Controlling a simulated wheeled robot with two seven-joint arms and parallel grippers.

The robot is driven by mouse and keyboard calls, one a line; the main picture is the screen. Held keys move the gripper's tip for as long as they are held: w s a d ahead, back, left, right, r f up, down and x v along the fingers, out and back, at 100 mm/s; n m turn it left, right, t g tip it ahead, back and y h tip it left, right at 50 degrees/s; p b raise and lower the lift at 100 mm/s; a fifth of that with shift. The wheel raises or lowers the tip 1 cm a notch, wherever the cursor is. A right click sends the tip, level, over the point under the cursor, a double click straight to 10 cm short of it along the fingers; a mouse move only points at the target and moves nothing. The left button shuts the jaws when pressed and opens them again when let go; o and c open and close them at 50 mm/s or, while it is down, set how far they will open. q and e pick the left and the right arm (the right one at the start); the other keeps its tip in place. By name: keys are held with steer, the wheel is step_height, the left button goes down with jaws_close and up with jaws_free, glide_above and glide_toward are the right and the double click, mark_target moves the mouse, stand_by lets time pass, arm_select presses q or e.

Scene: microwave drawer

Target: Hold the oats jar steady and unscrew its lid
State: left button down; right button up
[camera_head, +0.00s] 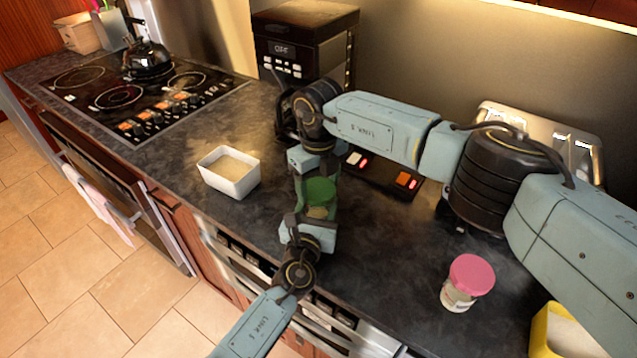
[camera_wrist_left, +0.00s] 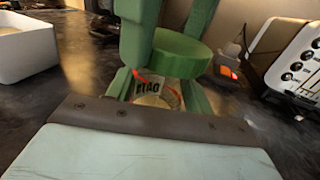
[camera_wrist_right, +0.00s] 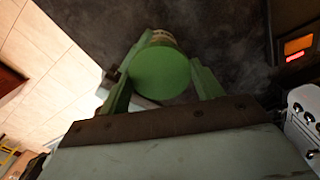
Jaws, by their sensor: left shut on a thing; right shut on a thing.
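The oats jar (camera_wrist_left: 158,90) is clear with a printed label and pale contents. It also shows small in the head view (camera_head: 317,212). Its green lid (camera_wrist_left: 181,52) sits at its top; whether they are still joined I cannot tell. My left gripper (camera_head: 311,222) is shut on the jar's body from the front. My right gripper (camera_head: 312,180) reaches down from above and is shut on the lid. The lid's round top (camera_wrist_right: 160,73) shows between its fingers in the right wrist view. The fingers hide parts of the jar and lid.
A white bowl (camera_head: 226,183) stands left of the jar. A pink-lidded jar (camera_head: 467,282) and a yellow container (camera_head: 548,340) are at the right. A coffee machine (camera_head: 303,50) and toaster (camera_head: 575,150) stand behind. The counter's front edge is close to the jar.

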steer(key=n, duration=1.7)
steer(key=shift+r, duration=0.1)
steer(key=n, duration=0.5)
steer(key=shift+r, duration=0.2)
steer(key=shift+r, duration=0.9)
